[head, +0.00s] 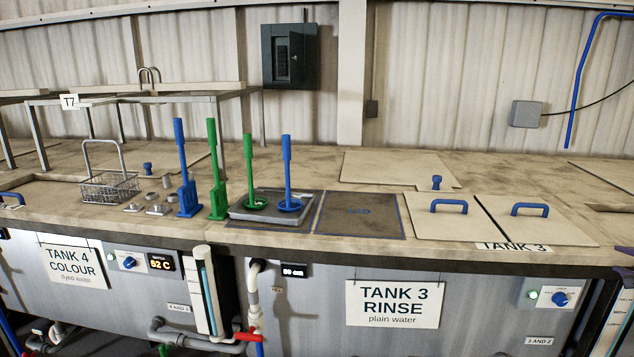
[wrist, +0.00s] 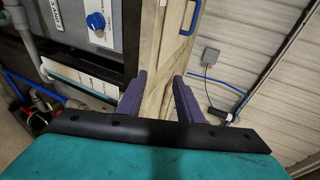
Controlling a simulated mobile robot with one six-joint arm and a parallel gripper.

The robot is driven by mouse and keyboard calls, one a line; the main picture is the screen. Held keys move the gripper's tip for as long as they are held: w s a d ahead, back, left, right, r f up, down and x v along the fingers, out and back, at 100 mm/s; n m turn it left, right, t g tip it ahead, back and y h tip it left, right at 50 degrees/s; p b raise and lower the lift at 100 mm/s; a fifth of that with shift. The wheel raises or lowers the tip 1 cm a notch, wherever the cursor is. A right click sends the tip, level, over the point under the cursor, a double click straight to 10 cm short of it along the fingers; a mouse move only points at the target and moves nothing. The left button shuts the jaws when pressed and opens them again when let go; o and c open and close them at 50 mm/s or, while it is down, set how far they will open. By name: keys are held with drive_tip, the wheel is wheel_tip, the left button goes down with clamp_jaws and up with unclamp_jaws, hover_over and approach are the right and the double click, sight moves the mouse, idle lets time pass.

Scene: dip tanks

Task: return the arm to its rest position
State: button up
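My gripper (wrist: 158,98) shows in the wrist view, with two purple fingers held apart and nothing between them. Past the fingers are a tank's control panel with a blue knob (wrist: 95,20), the worktop's edge (wrist: 165,60) and the ribbed wall; the view is turned on its side.
The head view shows a long bench with Tank 4 (head: 25,262) and Tank 3 (head: 465,300). A wire basket (head: 108,187), blue and green paddles (head: 215,180) and a grey tray (head: 272,219) stand on top. Two lids with blue handles (head: 448,206) lie right.

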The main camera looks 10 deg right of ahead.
drive_tip(key=w+a+f+n+g+y, duration=0.1)
drive_tip(key=w+a+f+n+y, duration=0.1)
drive_tip(key=w+a+f, duration=0.55)
drive_tip(key=w+a+f+n+g+y, duration=0.1)
drive_tip(key=w+a+f+n+y, duration=0.2)
drive_tip(key=a+f, duration=0.9)
drive_tip(key=w+a+f+n+g+y, duration=0.2)
drive_tip(key=w+a+f, duration=0.3)
drive_tip(key=a+f, duration=0.45)
drive_tip(key=s+a+f+n+g+y, duration=0.1)
drive_tip(key=a+f+n+g+y, duration=0.15)
drive_tip(key=a+f, duration=0.95)
drive_tip(key=s+a+f+n+g, duration=0.3)
drive_tip(key=s+a+f, duration=0.2)
drive_tip(key=a+f, duration=0.4)
drive_tip(key=s+a+f+n+g, duration=0.25)
drive_tip(key=s+a+f, duration=0.35)
drive_tip(key=a, duration=0.6)
drive_tip(key=s+a+f+n+g, duration=0.2)
drive_tip(key=s+a, duration=0.1)
drive_tip(key=s, duration=0.4)
drive_tip(key=s+a+f+n+g+h, duration=0.1)
drive_tip(key=s+a+f+n+g, duration=0.1)
drive_tip(key=s, duration=0.6)
drive_tip(key=s+a+f+n+g+h, duration=0.1)
drive_tip(key=s+a+f+n, duration=0.3)
drive_tip(key=s+a, duration=0.2)
drive_tip(key=shift+s+a+f+g, duration=0.2)
drive_tip(key=shift+s+g, duration=0.2)
drive_tip(key=shift+s, duration=0.45)
